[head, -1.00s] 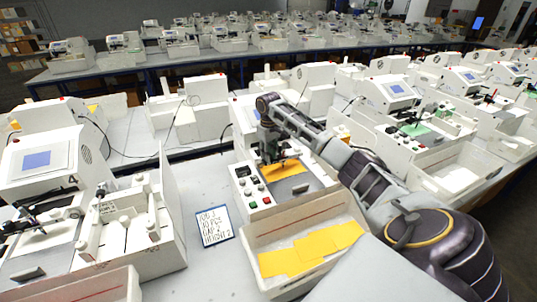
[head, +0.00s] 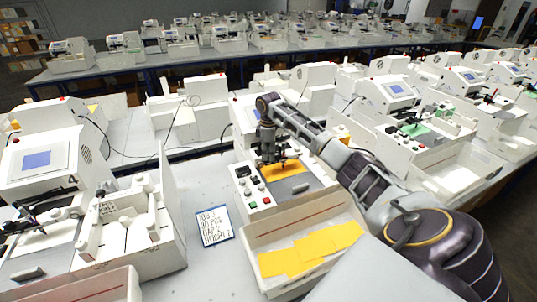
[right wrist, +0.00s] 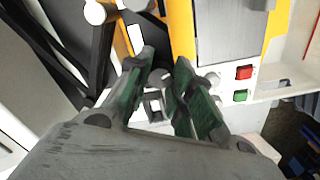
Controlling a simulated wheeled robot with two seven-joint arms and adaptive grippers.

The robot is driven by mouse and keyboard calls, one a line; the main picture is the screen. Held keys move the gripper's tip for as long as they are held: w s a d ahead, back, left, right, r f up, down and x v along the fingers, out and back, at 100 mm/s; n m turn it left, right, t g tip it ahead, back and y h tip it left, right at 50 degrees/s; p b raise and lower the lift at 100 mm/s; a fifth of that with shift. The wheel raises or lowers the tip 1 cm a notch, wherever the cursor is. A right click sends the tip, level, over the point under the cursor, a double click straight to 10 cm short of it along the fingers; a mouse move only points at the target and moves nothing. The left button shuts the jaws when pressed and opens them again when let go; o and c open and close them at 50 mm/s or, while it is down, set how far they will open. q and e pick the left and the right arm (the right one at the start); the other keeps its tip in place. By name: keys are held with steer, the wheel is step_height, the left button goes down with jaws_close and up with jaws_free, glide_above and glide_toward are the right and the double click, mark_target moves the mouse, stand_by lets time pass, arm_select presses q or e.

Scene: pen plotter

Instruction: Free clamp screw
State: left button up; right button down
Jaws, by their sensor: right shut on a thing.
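The pen plotter in front of me has a yellow sheet (head: 285,170) and a grey plate (head: 296,187) on its bed. My right gripper (head: 272,158) reaches down over the yellow sheet at the pen carriage. In the right wrist view its two green-padded fingers (right wrist: 166,68) are close together, shut on a small dark part at the carriage. The fingers hide most of this part; it appears to be the clamp screw, but its shape and any looseness cannot be made out. My left gripper is in neither view.
A red button (head: 266,200) and a green button (head: 253,204) sit on the plotter's front panel. A white tray (head: 300,221) with yellow cards (head: 314,249) stands in front. A handwritten sign (head: 214,226) lies to its left. Another plotter (head: 40,160) stands at the far left.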

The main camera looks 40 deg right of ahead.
steer(key=n, duration=0.5)
steer(key=shift+r+n, duration=0.15)
steer(key=shift+n, duration=0.25)
stand_by(0.4)
steer(key=c, duration=1.2)
jaws_free()
step_height(320, 180, up, 12)
stand_by(0.4)
